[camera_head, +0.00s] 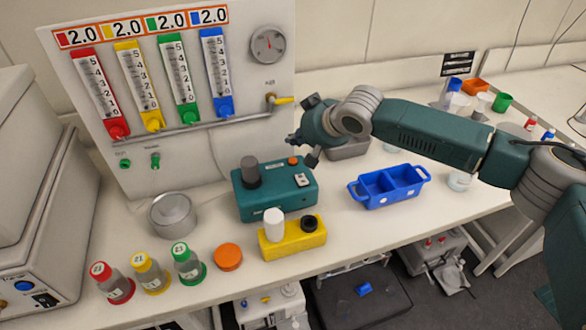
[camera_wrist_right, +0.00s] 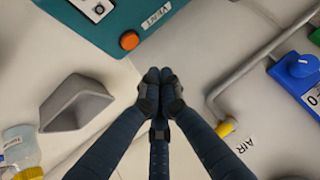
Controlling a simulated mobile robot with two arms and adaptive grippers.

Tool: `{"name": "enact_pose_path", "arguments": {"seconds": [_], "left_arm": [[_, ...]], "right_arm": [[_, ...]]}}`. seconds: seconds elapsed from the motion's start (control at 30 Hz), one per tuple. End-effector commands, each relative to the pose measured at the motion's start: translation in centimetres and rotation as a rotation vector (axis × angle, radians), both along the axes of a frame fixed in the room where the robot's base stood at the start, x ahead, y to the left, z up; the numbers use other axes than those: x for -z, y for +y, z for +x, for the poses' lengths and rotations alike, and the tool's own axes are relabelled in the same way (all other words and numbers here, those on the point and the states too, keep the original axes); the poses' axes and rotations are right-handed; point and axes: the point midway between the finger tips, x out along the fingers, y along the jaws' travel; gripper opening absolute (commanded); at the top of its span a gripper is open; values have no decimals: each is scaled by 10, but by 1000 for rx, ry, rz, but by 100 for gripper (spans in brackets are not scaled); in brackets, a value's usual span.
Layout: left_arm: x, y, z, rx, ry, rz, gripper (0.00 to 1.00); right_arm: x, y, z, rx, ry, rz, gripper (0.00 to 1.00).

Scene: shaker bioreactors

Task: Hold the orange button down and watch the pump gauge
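The teal pump box (camera_head: 275,196) stands on the bench, with a dark grey cylinder and a white switch plate on top. Its orange button (camera_head: 293,161) is at the back right of the top; it also shows in the right wrist view (camera_wrist_right: 130,40). A round gauge (camera_head: 268,45) is on the upright panel above; its reading is too small to tell. My right gripper (camera_head: 300,136) is above and behind the button, apart from it. In the wrist view its fingers (camera_wrist_right: 160,78) are drawn together, empty, with the button up and left of them. My left gripper is out of view.
A yellow-handled air tap (camera_head: 282,101) projects from the panel near my right gripper. A grey tray (camera_head: 347,149) and a blue divided tray (camera_head: 389,187) are right of the pump. A yellow block (camera_head: 290,238) stands in front, with capped bottles (camera_head: 150,271) at left.

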Motion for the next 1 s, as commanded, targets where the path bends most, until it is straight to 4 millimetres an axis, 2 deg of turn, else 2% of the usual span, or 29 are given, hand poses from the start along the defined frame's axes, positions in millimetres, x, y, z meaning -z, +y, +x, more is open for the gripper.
{"name": "enact_pose_path", "arguments": {"seconds": [0.03,0.07,0.3,1.0], "left_arm": [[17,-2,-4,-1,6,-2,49],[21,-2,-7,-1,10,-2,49],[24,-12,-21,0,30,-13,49],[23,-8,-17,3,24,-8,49]], "right_arm": [[16,0,0,0,-1,-1,0],[19,0,0,0,-1,-1,0],[37,0,0,0,1,1,0],[39,0,0,-1,0,1,0]]}}
